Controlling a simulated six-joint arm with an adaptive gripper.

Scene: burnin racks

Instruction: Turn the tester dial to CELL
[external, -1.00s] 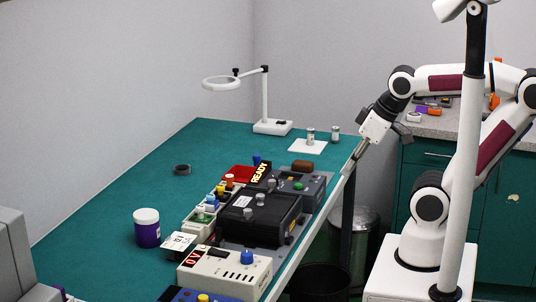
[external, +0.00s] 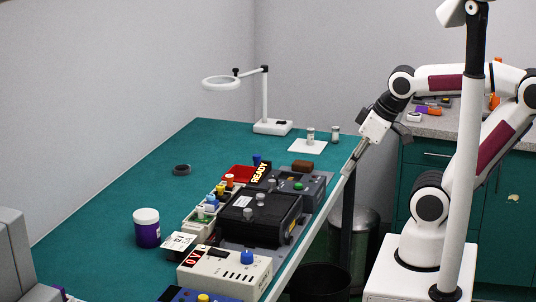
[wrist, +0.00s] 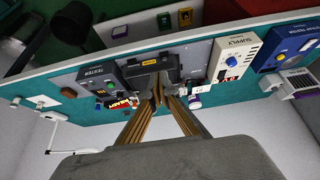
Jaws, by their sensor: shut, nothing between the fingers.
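A cream supply box (external: 222,272) with a blue knob is nearer still. A magnifier lamp (external: 272,127) and a purple-white jar (external: 147,228) stand on the bench.

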